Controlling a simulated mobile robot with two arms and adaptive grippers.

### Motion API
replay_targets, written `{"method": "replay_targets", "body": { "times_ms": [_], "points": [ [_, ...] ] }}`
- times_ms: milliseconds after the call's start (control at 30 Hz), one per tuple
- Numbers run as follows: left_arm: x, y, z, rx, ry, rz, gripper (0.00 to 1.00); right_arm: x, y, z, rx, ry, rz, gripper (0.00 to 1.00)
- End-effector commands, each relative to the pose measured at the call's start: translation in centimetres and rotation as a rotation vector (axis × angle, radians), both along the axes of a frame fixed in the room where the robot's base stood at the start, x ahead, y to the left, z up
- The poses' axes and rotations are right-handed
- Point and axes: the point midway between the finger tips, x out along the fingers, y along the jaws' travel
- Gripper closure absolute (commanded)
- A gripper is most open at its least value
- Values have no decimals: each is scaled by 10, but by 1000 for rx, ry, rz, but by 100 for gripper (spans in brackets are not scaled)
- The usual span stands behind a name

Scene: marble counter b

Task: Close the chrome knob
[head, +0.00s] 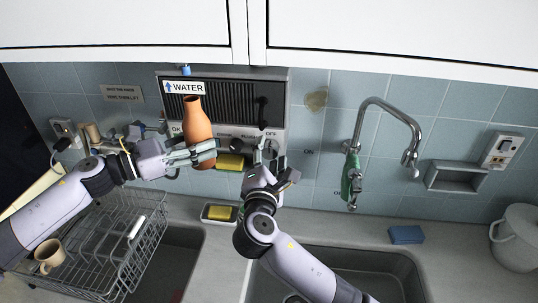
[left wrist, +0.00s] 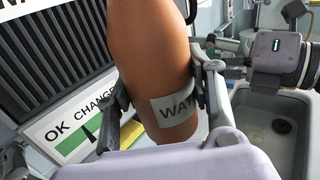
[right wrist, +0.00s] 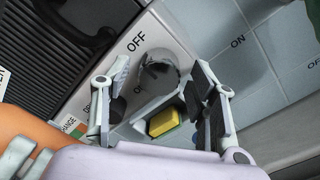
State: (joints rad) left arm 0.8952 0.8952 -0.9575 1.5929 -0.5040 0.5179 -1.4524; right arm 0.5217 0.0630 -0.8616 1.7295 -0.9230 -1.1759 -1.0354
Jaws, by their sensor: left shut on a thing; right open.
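The chrome knob (right wrist: 158,76) sticks out of the white panel below the word OFF in the right wrist view. In the head view it is mostly hidden by my right gripper (head: 269,158). That gripper (right wrist: 162,92) is open, with its fingers on either side of the knob's picture; I cannot tell whether they touch it. My left gripper (head: 205,153) is shut on an orange-brown bottle (head: 196,118) and holds it upright before the heater panel. In the left wrist view the bottle (left wrist: 153,50) has a label starting "WAT".
A heater with a dark grille (head: 235,98) is on the tiled wall. A yellow sponge (head: 220,213) lies in a dish on the counter. A dish rack (head: 95,240) stands left, a curved tap (head: 388,108) right, and a blue sponge (head: 406,235) near the right sink.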

Motion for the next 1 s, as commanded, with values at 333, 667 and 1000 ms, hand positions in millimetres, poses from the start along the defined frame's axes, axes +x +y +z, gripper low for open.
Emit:
{"method": "replay_targets", "body": {
  "times_ms": [333,667,1000],
  "points": [
    [0,0,2,-1,-2,0,79,-44,8,-2,1,3,3,46],
    [0,0,2,-1,-2,0,79,-96,16,-3,2,3,1,46],
    [0,0,2,-1,-2,0,79,-116,19,-2,0,2,0,46]
  ]
}}
